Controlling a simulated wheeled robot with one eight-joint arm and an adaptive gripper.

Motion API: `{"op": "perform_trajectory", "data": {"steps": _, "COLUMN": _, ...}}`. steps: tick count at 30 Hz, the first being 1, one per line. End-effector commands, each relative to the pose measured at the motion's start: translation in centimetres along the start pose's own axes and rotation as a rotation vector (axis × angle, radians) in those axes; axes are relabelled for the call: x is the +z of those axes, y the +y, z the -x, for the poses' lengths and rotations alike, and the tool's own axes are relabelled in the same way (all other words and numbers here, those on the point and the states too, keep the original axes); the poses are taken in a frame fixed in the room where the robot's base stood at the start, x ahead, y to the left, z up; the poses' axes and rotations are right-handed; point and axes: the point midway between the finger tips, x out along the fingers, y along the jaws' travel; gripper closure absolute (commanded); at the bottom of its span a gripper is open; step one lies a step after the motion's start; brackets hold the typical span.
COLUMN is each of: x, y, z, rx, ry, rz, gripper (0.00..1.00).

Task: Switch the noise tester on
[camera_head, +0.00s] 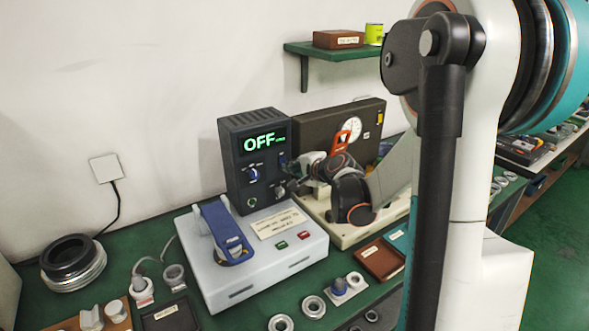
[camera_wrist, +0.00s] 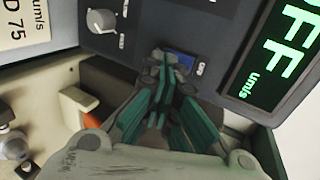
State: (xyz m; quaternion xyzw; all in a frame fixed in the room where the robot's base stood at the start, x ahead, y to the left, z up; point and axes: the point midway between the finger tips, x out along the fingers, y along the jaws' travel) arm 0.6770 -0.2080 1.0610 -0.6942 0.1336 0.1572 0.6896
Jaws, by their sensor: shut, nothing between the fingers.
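The noise tester (camera_head: 236,185) is a dark upright box at the back of the bench, its lit green display (camera_head: 264,143) reading OFF. Below the display are a knob (camera_head: 254,174) and a small blue switch (camera_head: 283,159) at the right. In the wrist view the display (camera_wrist: 283,55) is at the right and the blue switch (camera_wrist: 184,61) is at the fingertips. My gripper (camera_head: 291,184) is at the right part of the panel, fingers together and empty. In the wrist view the fingertips (camera_wrist: 167,62) partly cover the switch; I cannot tell whether they touch it.
A white unit (camera_head: 219,283) with a blue lever (camera_head: 226,234) and red and green buttons stands in front of the tester. A dark case with a dial (camera_head: 322,122) stands behind my arm. Rings (camera_head: 314,306) and trays (camera_head: 379,259) lie on the green bench. A shelf (camera_head: 343,53) hangs above.

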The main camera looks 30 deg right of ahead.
Motion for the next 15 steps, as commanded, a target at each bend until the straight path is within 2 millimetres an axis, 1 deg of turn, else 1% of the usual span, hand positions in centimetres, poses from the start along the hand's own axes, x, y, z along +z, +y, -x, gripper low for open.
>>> {"op": "perform_trajectory", "data": {"steps": 4, "x": 0.0, "y": 0.0, "z": -0.1, "rx": 0.000, "ry": 0.000, "rz": 0.000, "gripper": 1.00}}
{"op": "perform_trajectory", "data": {"steps": 7, "x": 0.0, "y": 0.2, "z": -1.1, "rx": 0.000, "ry": -0.001, "rz": 0.001, "gripper": 1.00}}
{"op": "perform_trajectory", "data": {"steps": 15, "x": 0.0, "y": 0.0, "z": -0.9, "rx": 0.000, "ry": 0.000, "rz": 0.001, "gripper": 1.00}}
